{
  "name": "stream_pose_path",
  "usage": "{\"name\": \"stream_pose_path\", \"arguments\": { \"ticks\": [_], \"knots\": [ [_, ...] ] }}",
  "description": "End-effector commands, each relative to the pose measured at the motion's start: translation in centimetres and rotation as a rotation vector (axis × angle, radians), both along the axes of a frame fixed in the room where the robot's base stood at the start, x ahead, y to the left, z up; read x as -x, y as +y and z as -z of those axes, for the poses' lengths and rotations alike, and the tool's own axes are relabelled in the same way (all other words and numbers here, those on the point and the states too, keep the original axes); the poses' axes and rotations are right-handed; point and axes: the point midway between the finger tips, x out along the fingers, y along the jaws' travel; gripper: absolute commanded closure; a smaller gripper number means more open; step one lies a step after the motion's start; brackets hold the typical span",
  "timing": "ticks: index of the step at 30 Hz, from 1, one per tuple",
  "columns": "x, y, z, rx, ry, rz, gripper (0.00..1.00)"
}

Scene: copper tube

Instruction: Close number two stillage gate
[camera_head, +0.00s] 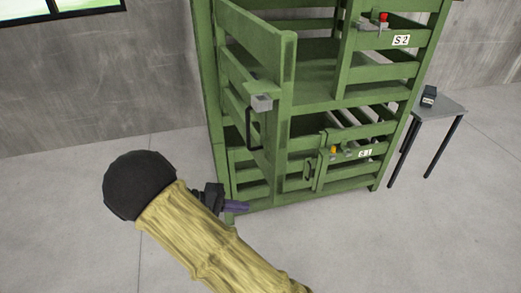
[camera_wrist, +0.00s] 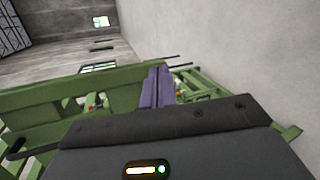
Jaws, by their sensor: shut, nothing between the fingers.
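The number two stillage is the upper green section with the label S2 (camera_head: 401,40). Its green gate (camera_head: 257,38) stands open, swung out toward me and the left. The gate carries a grey latch block (camera_head: 262,103) and a black handle (camera_head: 253,130). My gripper (camera_head: 236,206) has purple fingers and is left of and in front of the stillage, below the gate in the head view. The fingers are shut and empty. In the wrist view the shut fingers (camera_wrist: 156,88) point toward a green panel (camera_wrist: 100,88), likely the gate; I cannot tell whether they touch it.
The lower section, labelled S1 (camera_head: 365,154), has a closed-looking gate with its own handle (camera_head: 308,170) and holds tubes. A small grey table (camera_head: 440,108) with a black device stands at right. The floor at left is clear.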

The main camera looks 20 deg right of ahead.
Motion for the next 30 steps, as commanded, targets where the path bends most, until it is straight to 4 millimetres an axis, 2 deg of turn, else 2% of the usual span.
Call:
{"name": "stream_pose_path", "arguments": {
  "ticks": [1,3,6,9,13,22,26,30],
  "knots": [
    [-0.5,1.2,-2.7,0.070,-0.028,-0.033,1.00],
    [-1.1,2.7,-4.8,0.161,-0.078,-0.069,1.00],
    [-1.8,4.7,-7.0,0.267,-0.147,-0.119,1.00],
    [-2.1,6.1,-8.2,0.334,-0.197,-0.151,1.00],
    [-2.2,6.7,-8.5,0.363,-0.223,-0.165,1.00],
    [-2.2,6.5,-8.4,0.362,-0.221,-0.162,1.00],
    [-2.3,5.9,-8.5,0.363,-0.220,-0.162,1.00],
    [-2.4,4.2,-8.7,0.363,-0.217,-0.161,1.00]
  ]
}}
